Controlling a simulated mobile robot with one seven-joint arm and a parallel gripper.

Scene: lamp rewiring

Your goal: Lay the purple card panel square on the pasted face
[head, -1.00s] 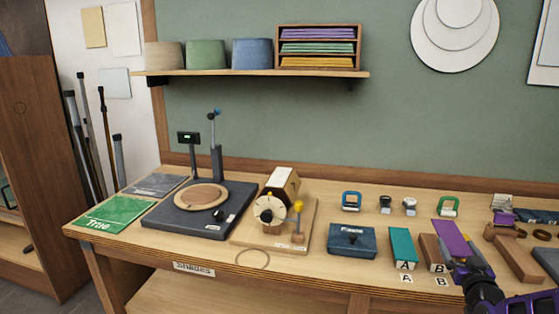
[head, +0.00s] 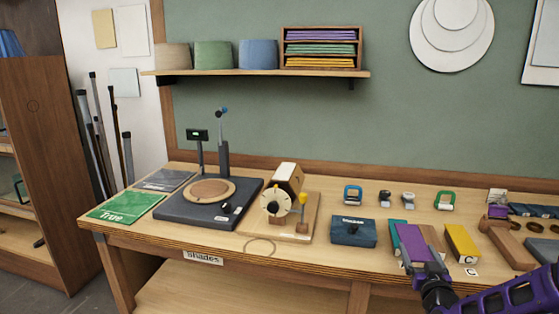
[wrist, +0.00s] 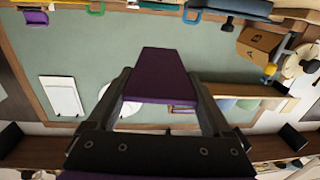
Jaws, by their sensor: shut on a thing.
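The purple card panel (head: 411,240) is held in my gripper (head: 425,268), at the right front of the bench in the head view. It sticks out ahead of the jaws and hides part of the teal and brown blocks behind it. In the wrist view the panel (wrist: 160,75) fills the space between the two fingers (wrist: 160,95). A faceted drum (head: 284,186) stands on a wooden stand left of the panel, a clear gap away. Its upper face looks pale, but I cannot tell whether paste is on it.
A blue paste box (head: 353,232) lies between drum and panel. A yellow-knobbed post (head: 303,206) rises at the drum's right. A dark turntable (head: 207,204) stands left. A yellow block (head: 462,243) is right of the panel. The shelf (head: 260,74) hangs above.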

